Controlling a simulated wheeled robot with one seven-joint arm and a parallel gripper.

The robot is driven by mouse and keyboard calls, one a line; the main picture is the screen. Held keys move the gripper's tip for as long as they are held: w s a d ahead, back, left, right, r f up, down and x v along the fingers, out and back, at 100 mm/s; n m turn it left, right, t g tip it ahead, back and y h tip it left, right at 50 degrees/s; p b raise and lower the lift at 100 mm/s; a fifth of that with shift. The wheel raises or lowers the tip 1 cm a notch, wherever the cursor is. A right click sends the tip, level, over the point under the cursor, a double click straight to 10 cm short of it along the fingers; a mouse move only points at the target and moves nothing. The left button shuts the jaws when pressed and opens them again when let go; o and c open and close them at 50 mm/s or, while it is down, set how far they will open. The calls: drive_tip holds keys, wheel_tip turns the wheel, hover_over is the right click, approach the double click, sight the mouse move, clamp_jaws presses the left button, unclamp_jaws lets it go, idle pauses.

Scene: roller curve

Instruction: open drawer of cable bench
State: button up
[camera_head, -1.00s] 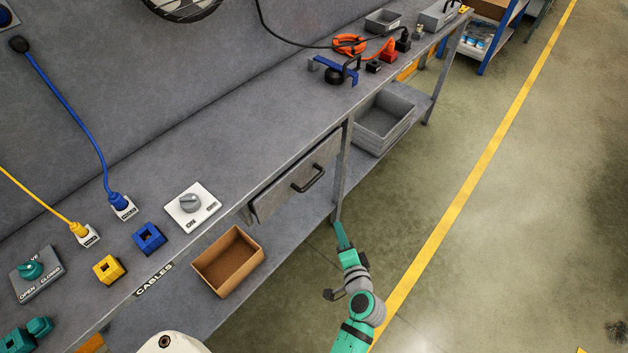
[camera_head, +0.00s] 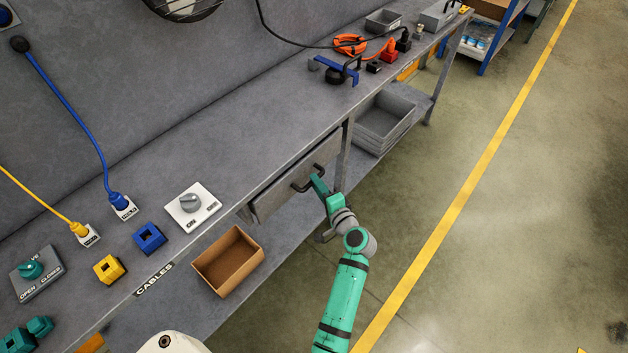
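The cable bench (camera_head: 262,155) is a long grey bench with a "CABLES" label on its front edge. Its grey drawer (camera_head: 274,201) sits under the top and looks closed. The drawer's dark bar handle (camera_head: 301,187) is on the drawer front. My gripper (camera_head: 315,180) is at the right end of the handle, very close to it or touching it. Its fingers are small and partly merge with the handle, so I cannot tell whether they are open or around it.
A brown open box (camera_head: 228,285) lies on the lower shelf left of the drawer. Grey stacked trays (camera_head: 381,125) sit on the shelf to the right. A bench leg (camera_head: 344,155) stands right beside the drawer. The floor (camera_head: 440,280) in front is clear.

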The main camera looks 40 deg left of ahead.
drive_tip(key=shift+x, duration=1.2)
clamp_jaws()
drive_tip(key=shift+s, duration=0.1)
